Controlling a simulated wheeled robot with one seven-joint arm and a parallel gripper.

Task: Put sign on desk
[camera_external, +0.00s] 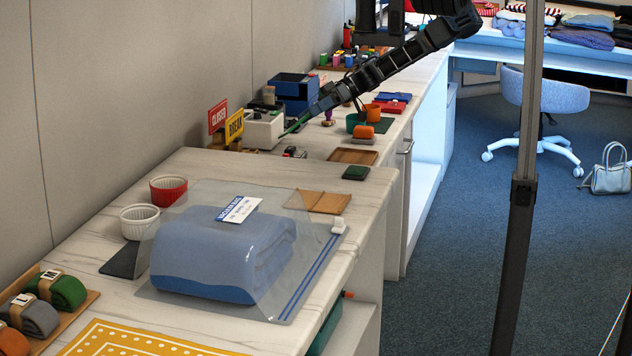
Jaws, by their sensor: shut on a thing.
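My gripper (309,114) is at the lower end of my black arm, which reaches in from the upper right. It is shut on a thin green thing (291,128), seen nearly edge-on; I cannot tell if that is a sign. A red CLOSED sign (217,116) and a yellow BREAK sign (235,127) stand by the wall, left of a white box (264,130) and apart from my gripper. The marble-topped counter (325,247) runs along the wall. At the back right is a white desk (497,41) with folded clothes.
A clear bag (320,262) holding a folded blue cloth (213,252) covers much of the near counter. Red (168,189) and white (139,222) ramekins stand beside it. A blue box (294,92) is behind my gripper. An orange roll (363,131) lies to the right.

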